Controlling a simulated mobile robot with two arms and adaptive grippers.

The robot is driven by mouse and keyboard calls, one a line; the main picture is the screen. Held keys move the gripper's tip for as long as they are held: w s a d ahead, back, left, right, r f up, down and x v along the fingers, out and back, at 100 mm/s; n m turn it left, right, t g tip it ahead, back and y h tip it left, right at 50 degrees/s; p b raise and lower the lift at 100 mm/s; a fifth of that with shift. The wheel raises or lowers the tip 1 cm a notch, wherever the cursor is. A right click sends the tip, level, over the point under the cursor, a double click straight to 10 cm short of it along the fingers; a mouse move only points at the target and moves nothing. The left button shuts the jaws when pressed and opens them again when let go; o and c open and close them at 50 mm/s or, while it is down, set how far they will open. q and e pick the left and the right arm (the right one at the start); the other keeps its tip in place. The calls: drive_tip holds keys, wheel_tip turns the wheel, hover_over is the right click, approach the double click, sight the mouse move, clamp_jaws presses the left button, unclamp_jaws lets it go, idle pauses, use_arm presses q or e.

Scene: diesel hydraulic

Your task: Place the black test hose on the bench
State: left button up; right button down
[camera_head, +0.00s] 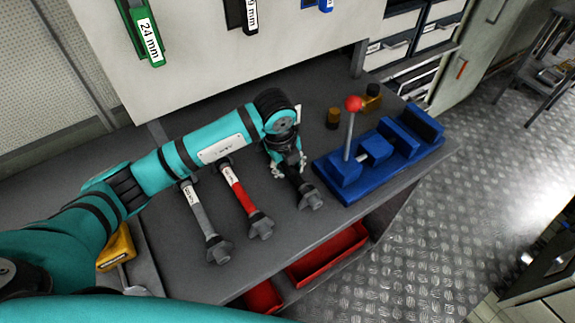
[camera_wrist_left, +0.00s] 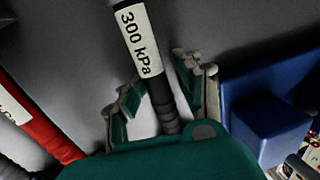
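The black test hose (camera_head: 304,191) is on or just above the grey bench (camera_head: 325,232), its dark end fitting toward the front edge. Its white label reads "300 kPa" in the left wrist view (camera_wrist_left: 141,40). My left gripper (camera_head: 289,168) is over the rear part of the hose, pointing down. In the left wrist view, its fingers (camera_wrist_left: 160,90) stand apart on both sides of the hose, with a visible gap on the left. The lower part of the hose is hidden by the green gripper body. My right gripper is not in view.
A red hose (camera_head: 240,200) and a grey hose (camera_head: 203,218) lie to the left on the bench. A blue fixture with a red-knobbed lever (camera_head: 353,103) stands to the right. Brass parts (camera_head: 334,118) sit behind it. Red drawers (camera_head: 325,256) are below the front edge.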

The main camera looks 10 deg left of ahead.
use_arm(q)
drive_tip(key=shift+r+p, duration=0.55)
wheel_tip(320, 180, up, 12)
drive_tip(key=s+a+b, duration=0.1)
drive_tip(key=b, duration=0.1)
drive_tip(key=shift+s, duration=0.4)
drive_tip(key=shift+f, duration=0.1)
